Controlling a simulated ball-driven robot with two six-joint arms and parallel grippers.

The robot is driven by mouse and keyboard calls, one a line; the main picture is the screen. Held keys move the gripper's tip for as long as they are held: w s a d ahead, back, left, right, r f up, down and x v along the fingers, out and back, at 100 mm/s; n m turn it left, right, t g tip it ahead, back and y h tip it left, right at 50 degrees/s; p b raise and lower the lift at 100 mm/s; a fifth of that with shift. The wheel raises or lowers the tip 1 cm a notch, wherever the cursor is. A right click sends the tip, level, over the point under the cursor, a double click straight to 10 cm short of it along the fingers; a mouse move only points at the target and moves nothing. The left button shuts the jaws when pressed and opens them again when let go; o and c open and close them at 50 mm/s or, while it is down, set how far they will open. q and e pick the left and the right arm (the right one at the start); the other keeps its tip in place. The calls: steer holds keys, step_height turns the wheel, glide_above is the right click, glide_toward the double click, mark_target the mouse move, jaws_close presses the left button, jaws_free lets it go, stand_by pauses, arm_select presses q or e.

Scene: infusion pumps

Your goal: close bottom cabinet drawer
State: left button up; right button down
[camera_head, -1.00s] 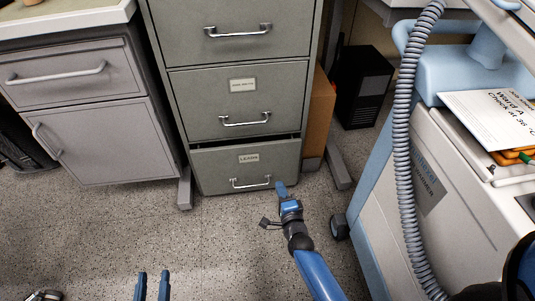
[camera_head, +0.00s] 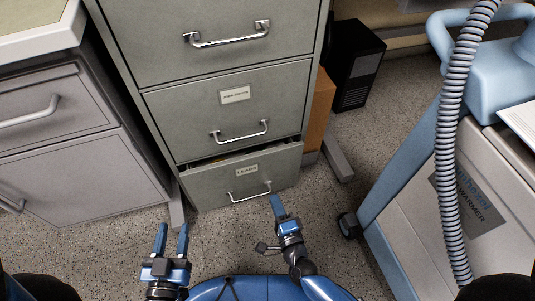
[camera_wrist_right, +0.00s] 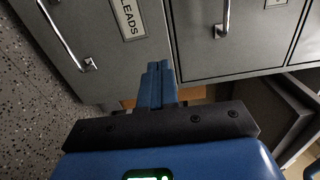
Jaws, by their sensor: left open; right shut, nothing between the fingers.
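The bottom drawer (camera_head: 215,185) of the grey filing cabinet, labelled LEADS, stands slightly open, with a dark gap along its top edge. Its silver handle (camera_head: 249,196) is on the front; the drawer front also shows in the right wrist view (camera_wrist_right: 105,55). My right gripper (camera_head: 277,205) is shut and empty, its fingertips at the lower right of the drawer front, right of the handle. In the wrist view its fingers (camera_wrist_right: 157,80) overlap the drawer's edge; I cannot tell if they touch. My left gripper (camera_head: 173,232) is open and empty, in front of the cabinet's lower left.
The upper cabinet drawers (camera_head: 225,105) are shut. A grey bedside cabinet (camera_head: 75,185) stands at the left. A cardboard box (camera_head: 318,105) and black computer case (camera_head: 358,65) are behind right. The wheeled warmer unit (camera_head: 430,210) with its hose bounds the right side.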

steer(key=b, duration=0.4)
glide_toward(261, 157)
steer(key=x, duration=0.5)
steer(key=shift+w+a+f, duration=0.2)
steer(key=shift+a+f, duration=0.05)
steer(key=shift+w+a, duration=0.2)
steer(key=shift+w, duration=0.45)
steer(key=x, duration=0.4)
steer(key=shift+w+r+b, duration=0.15)
steer(key=shift+w+b, duration=0.15)
steer(key=shift+b, duration=0.1)
steer(key=shift+r, duration=0.2)
